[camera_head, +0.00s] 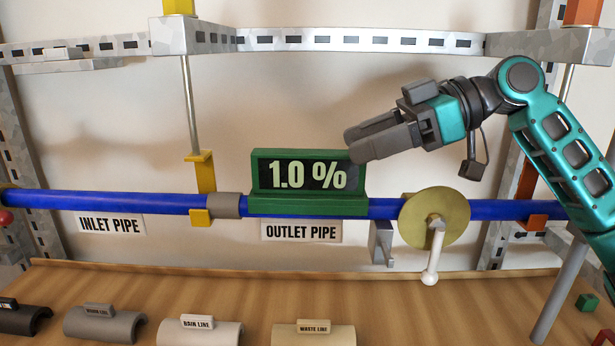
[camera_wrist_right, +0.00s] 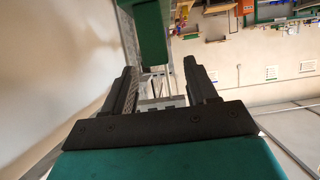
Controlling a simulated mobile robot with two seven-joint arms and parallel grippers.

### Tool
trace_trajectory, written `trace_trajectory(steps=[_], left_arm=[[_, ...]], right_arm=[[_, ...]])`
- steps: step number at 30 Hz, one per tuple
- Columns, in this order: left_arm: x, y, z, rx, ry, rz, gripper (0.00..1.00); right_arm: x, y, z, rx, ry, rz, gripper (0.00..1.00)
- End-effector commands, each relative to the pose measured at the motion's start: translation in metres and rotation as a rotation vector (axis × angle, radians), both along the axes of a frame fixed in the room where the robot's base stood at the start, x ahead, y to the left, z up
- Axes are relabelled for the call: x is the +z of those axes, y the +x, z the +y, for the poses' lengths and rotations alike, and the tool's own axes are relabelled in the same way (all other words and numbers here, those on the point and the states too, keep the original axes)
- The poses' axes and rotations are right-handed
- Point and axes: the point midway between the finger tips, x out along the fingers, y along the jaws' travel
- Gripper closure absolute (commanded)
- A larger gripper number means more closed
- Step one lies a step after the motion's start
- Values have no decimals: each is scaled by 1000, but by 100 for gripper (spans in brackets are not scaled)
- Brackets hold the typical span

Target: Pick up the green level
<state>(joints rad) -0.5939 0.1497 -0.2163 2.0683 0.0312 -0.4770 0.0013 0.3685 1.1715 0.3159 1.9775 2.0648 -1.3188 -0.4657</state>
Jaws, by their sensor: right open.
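The green level (camera_head: 308,207) sits on the blue outlet pipe (camera_head: 385,209) at the middle of the head view, its display reading 1.0 %. My right gripper (camera_head: 356,146) comes in from the right, with its fingertips at the upper right of the level. In the right wrist view its two dark fingers (camera_wrist_right: 161,78) are apart with nothing between them. A green block, which looks like the level (camera_wrist_right: 152,32), shows beyond the fingers at the top of that view. Whether the fingers touch the level is unclear. My left gripper is out of view.
A yellow disc with a white handle (camera_head: 433,218) is on the pipe right of the level. A grey coupling (camera_head: 226,206) and a yellow bracket (camera_head: 201,172) are to the left. Half-pipe covers (camera_head: 200,333) lie on the wooden shelf (camera_head: 260,289). A metal rail (camera_head: 350,40) runs above.

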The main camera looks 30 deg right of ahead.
Motion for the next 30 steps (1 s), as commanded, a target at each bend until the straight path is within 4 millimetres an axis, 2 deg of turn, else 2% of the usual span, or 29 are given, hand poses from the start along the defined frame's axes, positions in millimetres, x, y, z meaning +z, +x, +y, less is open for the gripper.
trace_trajectory(steps=[10,21,30], left_arm=[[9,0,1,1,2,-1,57],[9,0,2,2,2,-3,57],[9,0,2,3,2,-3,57]], right_arm=[[-15,21,35,-1,0,-2,43],[-19,25,40,-2,0,-1,43],[-19,25,40,-2,0,-1,71]])
